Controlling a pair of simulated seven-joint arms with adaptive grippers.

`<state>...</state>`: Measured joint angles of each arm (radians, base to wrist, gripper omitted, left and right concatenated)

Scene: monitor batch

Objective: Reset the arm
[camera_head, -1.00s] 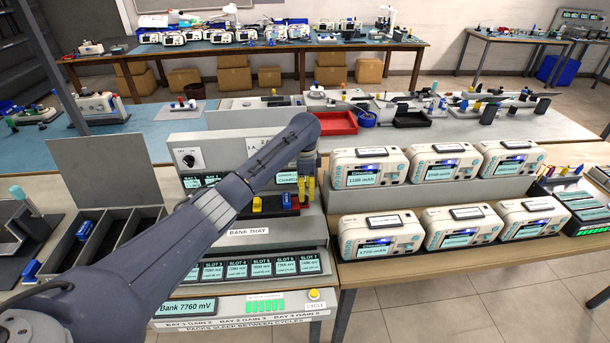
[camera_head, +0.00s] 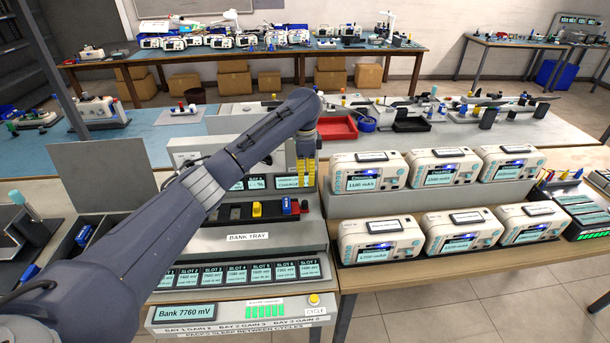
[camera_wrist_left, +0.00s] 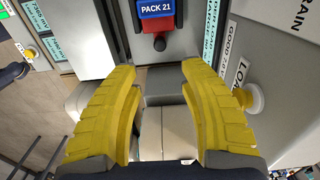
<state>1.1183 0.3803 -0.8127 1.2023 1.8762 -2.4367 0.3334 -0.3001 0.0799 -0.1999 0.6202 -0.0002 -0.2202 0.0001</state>
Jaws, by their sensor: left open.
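My left gripper (camera_head: 307,148), with yellow fingers, hangs above the right end of the bank tray (camera_head: 285,232). In the left wrist view its fingers (camera_wrist_left: 160,70) are spread with nothing between them. A blue and red pack marked PACK 21 (camera_wrist_left: 158,10) lies beyond the fingertips, apart from them. In the head view a yellow pack (camera_head: 257,208) and a blue and red pack (camera_head: 288,205) stand in the tray. My left arm hides part of the panel behind the tray. My right gripper is out of view.
Two rows of white charger units (camera_head: 380,238) stand on the right. A grey upright panel (camera_head: 105,180) and a compartment box are at left, partly behind my arm. A red bin (camera_head: 337,127) and a black bin (camera_head: 410,124) lie behind. A CYCLE button (camera_head: 314,299) is in front.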

